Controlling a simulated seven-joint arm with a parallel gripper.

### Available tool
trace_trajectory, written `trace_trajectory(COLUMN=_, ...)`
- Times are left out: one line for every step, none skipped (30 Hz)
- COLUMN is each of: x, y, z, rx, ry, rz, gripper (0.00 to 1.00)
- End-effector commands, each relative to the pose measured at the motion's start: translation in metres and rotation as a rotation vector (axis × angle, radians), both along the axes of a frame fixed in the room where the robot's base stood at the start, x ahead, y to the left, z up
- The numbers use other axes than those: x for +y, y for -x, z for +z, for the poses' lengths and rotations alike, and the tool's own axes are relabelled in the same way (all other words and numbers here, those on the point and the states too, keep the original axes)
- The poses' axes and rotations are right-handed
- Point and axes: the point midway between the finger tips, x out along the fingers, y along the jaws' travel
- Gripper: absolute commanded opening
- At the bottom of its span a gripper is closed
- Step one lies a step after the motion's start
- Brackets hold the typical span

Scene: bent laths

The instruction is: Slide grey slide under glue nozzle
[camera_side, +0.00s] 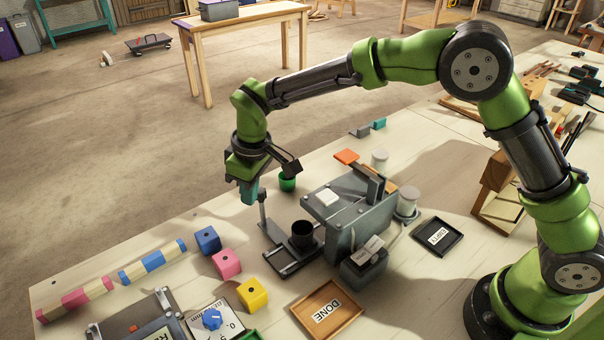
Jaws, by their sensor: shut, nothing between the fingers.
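My gripper (249,193), with teal fingertips, is shut and empty. It hangs in the air, in the picture just left of the top of a thin upright grey post (264,213). I cannot tell whether they touch. The post stands at the left end of a dark grey slide frame with rails (289,268). A black cup (303,235) stands at this frame, beside the grey machine block (356,215). I cannot clearly make out the glue nozzle; a dark upright part (369,183) rises from the block's top.
A green cup (287,183) stands behind the post. Blue (207,239), pink (226,263) and yellow (252,294) blocks and striped laths (153,261) lie to the left. A wooden DONE tray (346,327) is in front; a black tray (437,237) is at right.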

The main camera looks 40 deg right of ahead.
Motion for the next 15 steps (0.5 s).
trace_trajectory(x=-0.002, y=0.0, z=0.0, rx=-0.001, ry=0.0, rz=-0.001, gripper=0.0)
trace_trajectory(x=-0.003, y=0.0, z=0.0, rx=-0.001, ry=0.0, rz=-0.001, gripper=0.0)
trace_trajectory(x=-0.005, y=0.0, z=0.0, rx=-0.001, ry=0.0, rz=-0.001, gripper=0.0)
trace_trajectory(x=-0.006, y=0.0, z=0.0, rx=0.0, ry=0.001, rz=-0.001, gripper=0.0)
trace_trajectory(x=-0.007, y=0.0, z=0.0, rx=0.0, ry=0.001, rz=-0.001, gripper=0.0)
trace_trajectory(x=-0.009, y=0.0, z=0.0, rx=0.0, ry=0.001, rz=-0.001, gripper=0.0)
trace_trajectory(x=-0.01, y=0.0, z=0.0, rx=0.0, ry=0.001, rz=-0.001, gripper=0.0)
trace_trajectory(x=-0.011, y=0.0, z=0.0, rx=0.0, ry=0.001, rz=-0.001, gripper=0.0)
trace_trajectory(x=-0.012, y=0.0, z=0.0, rx=-0.001, ry=0.0, rz=-0.001, gripper=0.0)
trace_trajectory(x=-0.013, y=0.0, z=0.0, rx=-0.001, ry=0.0, rz=-0.001, gripper=0.0)
trace_trajectory(x=-0.014, y=0.0, z=0.0, rx=-0.001, ry=0.0, rz=0.0, gripper=0.0)
trace_trajectory(x=-0.015, y=-0.001, z=0.0, rx=-0.001, ry=0.0, rz=0.0, gripper=0.0)
trace_trajectory(x=-0.016, y=-0.001, z=0.0, rx=-0.001, ry=0.0, rz=0.0, gripper=0.0)
trace_trajectory(x=-0.017, y=-0.001, z=0.0, rx=-0.001, ry=0.0, rz=0.0, gripper=0.0)
trace_trajectory(x=-0.019, y=-0.001, z=0.0, rx=-0.001, ry=0.0, rz=0.0, gripper=0.0)
